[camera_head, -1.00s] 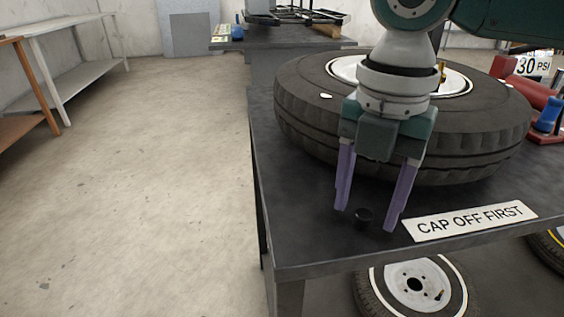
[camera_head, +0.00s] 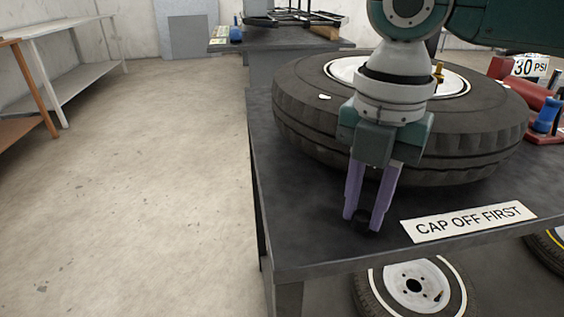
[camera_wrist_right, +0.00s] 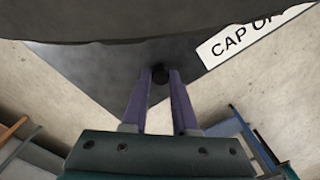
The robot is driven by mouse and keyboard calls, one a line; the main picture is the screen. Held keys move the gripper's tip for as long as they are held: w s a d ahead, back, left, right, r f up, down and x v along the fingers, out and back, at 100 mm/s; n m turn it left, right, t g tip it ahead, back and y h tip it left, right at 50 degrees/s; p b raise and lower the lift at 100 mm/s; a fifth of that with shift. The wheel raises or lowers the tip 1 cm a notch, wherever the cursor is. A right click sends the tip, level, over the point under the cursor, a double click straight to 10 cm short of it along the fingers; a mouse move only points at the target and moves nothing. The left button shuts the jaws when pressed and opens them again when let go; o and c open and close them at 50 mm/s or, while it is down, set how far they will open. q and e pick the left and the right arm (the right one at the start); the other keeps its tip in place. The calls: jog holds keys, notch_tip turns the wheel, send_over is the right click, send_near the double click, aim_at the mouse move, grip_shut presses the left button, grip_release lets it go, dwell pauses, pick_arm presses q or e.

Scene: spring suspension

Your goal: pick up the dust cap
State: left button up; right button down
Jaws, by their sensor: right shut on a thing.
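The dust cap (camera_head: 364,219) is a small black cylinder near the front left corner of the dark table (camera_head: 300,240). My right gripper (camera_head: 364,222) points down with its two purple fingers closed on the cap from both sides. In the right wrist view the cap (camera_wrist_right: 160,74) shows between the fingertips of my right gripper (camera_wrist_right: 160,78). I cannot tell whether the cap still touches the table top. My left gripper is not in view.
A large tire (camera_head: 300,112) lies on the table behind my gripper. A "CAP OFF FIRST" sign (camera_head: 468,221) lies right of the cap. A red tool with a blue part (camera_head: 547,115) is at the far right. The floor to the left is clear.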

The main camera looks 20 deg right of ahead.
aim_at(362, 214)
jog(key=shift+r, duration=0.1)
notch_tip(362, 214, up, 23)
jog(key=p, duration=0.9)
